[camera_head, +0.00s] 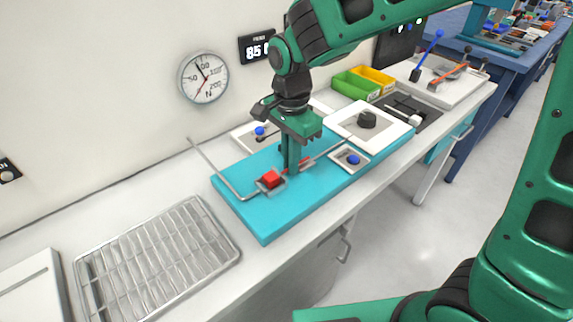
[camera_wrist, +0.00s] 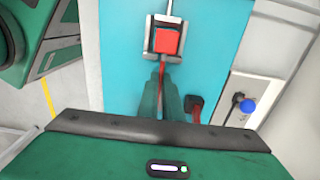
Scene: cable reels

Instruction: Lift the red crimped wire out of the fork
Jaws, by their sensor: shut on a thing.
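The red crimped wire shows as a red block (camera_wrist: 167,42) with a thin red strand running from it to my gripper. The block sits within a grey metal fork (camera_wrist: 149,36), whose arms stand on both sides of it. In the head view the red block (camera_head: 269,179) is just left of my fingertips, low over the turquoise board (camera_head: 262,222). My gripper (camera_head: 291,168) points down and is shut on the red strand; its fingers (camera_wrist: 161,80) also show in the wrist view. Whether the block touches the fork is unclear.
A bent grey rod (camera_head: 215,170) rises left of the block. A dark block with a red piece (camera_wrist: 195,106) lies beside my fingers. Small trays with blue knobs (camera_head: 353,159) flank the board. A wire rack (camera_head: 157,260) lies at left; green and yellow bins (camera_head: 357,85) stand behind.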

